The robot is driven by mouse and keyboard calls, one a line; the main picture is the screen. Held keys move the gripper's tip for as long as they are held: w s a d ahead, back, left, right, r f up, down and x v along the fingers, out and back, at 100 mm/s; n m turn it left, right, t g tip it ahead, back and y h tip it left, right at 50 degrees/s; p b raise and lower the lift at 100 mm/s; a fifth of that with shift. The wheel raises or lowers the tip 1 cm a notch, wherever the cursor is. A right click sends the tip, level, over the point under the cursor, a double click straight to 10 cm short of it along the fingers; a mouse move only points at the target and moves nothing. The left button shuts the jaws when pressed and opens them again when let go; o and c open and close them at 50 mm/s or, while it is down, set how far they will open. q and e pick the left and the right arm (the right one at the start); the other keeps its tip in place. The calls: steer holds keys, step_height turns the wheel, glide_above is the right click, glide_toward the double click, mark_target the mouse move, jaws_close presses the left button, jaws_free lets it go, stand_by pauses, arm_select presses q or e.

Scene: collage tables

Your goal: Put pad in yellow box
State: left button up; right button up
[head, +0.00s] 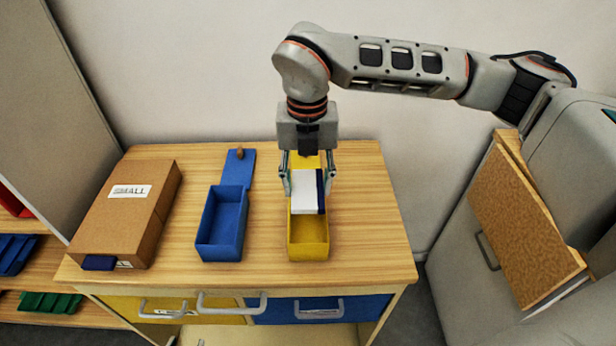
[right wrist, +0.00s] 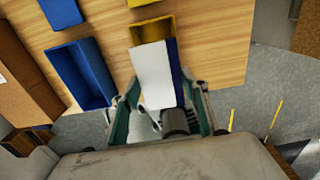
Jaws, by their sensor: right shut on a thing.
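The pad (head: 304,193) is white with a dark blue edge along its right side. My right gripper (head: 306,182) is shut on it, with one finger on either side. The pad is over the back part of the open yellow box (head: 308,246). Its front end appears above the box floor, and I cannot tell whether it touches the box. The right wrist view shows the pad (right wrist: 153,75) between the fingers (right wrist: 160,105), covering part of the yellow box (right wrist: 150,29). My left gripper is not in view.
An open blue box (head: 221,228) with its lid (head: 238,167) folded back stands left of the yellow box. A cardboard box (head: 125,215) labelled SMALL is further left. The wooden tabletop (head: 365,220) is clear on the right. A cork-faced board (head: 525,235) stands at the right.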

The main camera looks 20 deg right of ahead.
steer(key=shift+f, duration=0.55)
steer(key=shift+f+b, duration=0.5)
steer(key=shift+f, duration=0.3)
steer(key=shift+f+b, duration=0.75)
steer(key=shift+f, duration=0.3)
steer(key=shift+f+b, duration=0.3)
steer(key=shift+b, duration=0.2)
steer(key=o, duration=1.7)
steer(key=shift+r, duration=0.2)
